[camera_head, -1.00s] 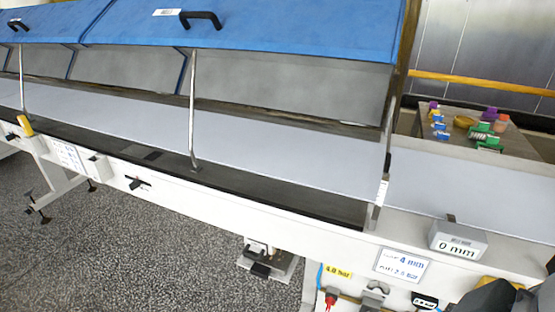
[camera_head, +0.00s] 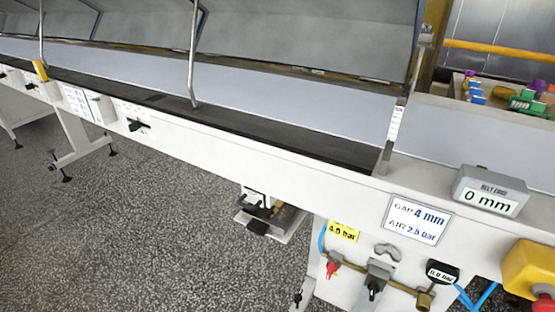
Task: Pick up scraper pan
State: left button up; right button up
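A metal pan-like part (camera_head: 284,222) sits low under the long machine, near the floor, with a white block and dark fittings on it. It is partly hidden by the machine's front rail, and I cannot tell for sure that it is the scraper pan. Neither my left nor my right gripper is in view.
The long white machine frame (camera_head: 225,165) crosses the view with a pale belt (camera_head: 290,98). A grey 0 mm display (camera_head: 490,192), gap sign (camera_head: 417,218), air valves (camera_head: 375,280) and a yellow box (camera_head: 530,268) are at right.

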aim_at(279, 219)
jog(key=i+j+z, duration=0.35)
jog(key=i+j, duration=0.15)
jog(key=i+j+z, duration=0.2)
jog(key=j, duration=0.25)
jog(key=i+j+z, duration=0.15)
jog(key=j, duration=0.2)
jog(key=i+j+z, duration=0.2)
jog(key=j, duration=0.2)
jog(key=i+j+z, duration=0.15)
jog(key=j, duration=0.25)
